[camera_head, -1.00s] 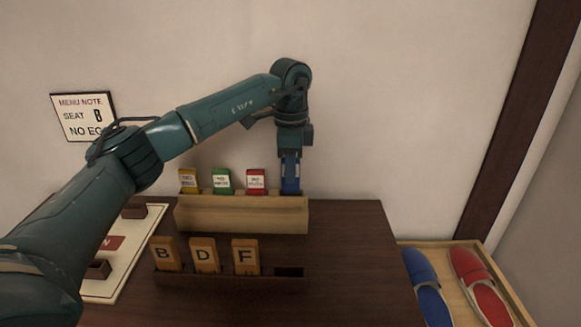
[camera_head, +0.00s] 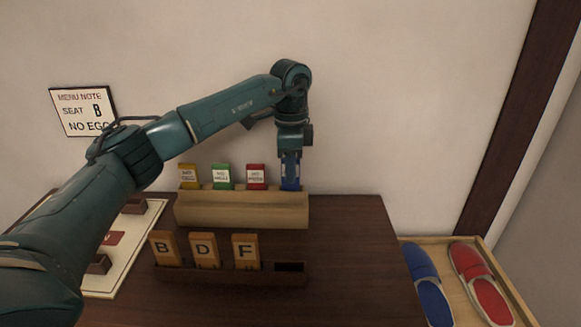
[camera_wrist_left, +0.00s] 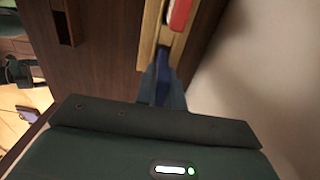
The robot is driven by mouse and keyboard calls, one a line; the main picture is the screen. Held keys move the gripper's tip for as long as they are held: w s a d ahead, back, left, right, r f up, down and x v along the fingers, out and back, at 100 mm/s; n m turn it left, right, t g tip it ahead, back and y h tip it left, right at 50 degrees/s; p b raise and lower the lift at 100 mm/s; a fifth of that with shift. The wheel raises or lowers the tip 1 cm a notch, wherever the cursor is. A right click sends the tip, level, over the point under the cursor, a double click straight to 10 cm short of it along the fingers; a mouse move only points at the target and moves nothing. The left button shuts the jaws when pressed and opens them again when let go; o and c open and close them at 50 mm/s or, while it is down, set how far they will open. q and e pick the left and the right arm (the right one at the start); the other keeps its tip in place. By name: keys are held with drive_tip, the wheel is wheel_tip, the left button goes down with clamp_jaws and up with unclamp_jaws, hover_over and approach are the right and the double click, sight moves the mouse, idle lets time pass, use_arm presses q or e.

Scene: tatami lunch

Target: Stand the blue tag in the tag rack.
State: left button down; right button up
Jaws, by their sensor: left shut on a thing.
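The blue tag (camera_head: 291,184) is upright at the right end of the light wooden tag rack (camera_head: 240,212). Its top is between the fingers of my left gripper (camera_head: 291,172), which is shut on it. Its lower end meets the rack top; I cannot tell how deep it sits in the slot. In the left wrist view the blue tag (camera_wrist_left: 163,88) shows between the fingers, in line with the rack (camera_wrist_left: 150,40). A yellow tag (camera_head: 188,176), a green tag (camera_head: 221,176) and a red tag (camera_head: 256,176) stand in the rack. My right gripper is out of view.
A dark holder (camera_head: 230,279) with wooden tiles B, D and F stands in front of the rack, its right slot empty. A pale board (camera_head: 130,250) lies at left. A wall note (camera_head: 84,111) reads "SEAT B, NO EGG". A tray (camera_head: 470,250) holds slippers at right.

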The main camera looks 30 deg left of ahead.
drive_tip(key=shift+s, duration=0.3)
use_arm(q)
drive_tip(key=shift+f, duration=0.3)
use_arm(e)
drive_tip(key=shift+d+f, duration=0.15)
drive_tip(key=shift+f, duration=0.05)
use_arm(q)
drive_tip(key=shift+f, duration=0.1)
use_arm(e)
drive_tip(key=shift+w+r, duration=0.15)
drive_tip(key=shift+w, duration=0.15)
use_arm(q)
drive_tip(key=shift+f, duration=0.1)
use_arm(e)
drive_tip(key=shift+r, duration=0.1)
use_arm(q)
drive_tip(key=c, duration=1.8)
unclamp_jaws()
drive_tip(key=o, duration=0.4)
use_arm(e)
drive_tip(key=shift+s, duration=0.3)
use_arm(q)
drive_tip(key=shift+o, duration=0.3)
